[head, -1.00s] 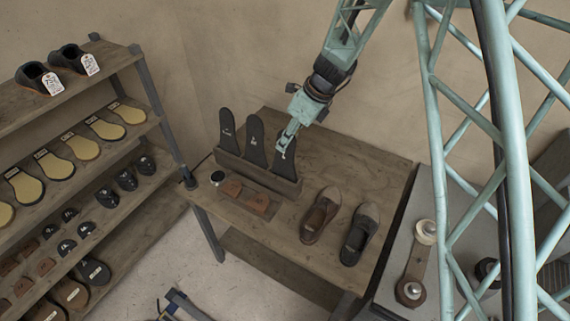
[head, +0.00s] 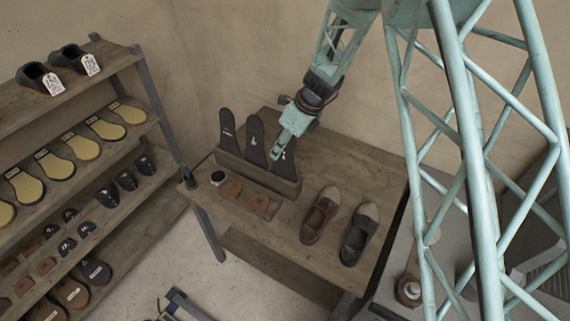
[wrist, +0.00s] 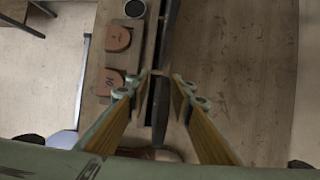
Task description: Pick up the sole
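Three dark soles stand upright in a wooden rack (head: 228,166) on the table: a left one (head: 227,130), a middle one (head: 255,140) and a right one (head: 288,166). My gripper (head: 279,154) is at the right sole and covers part of it in the head view. In the wrist view my gripper (wrist: 161,82) is open, its two yellow-sided fingers apart. A thin dark edge, seemingly the right sole (wrist: 160,118), runs between them. I cannot tell whether either finger touches it.
Brown heel pieces (head: 232,188) and a small round tin (head: 217,178) lie in front of the rack. A pair of shoes (head: 320,215) stands on the table (head: 285,232) to the right. A shelf (head: 130,140) with shoe parts is at the left.

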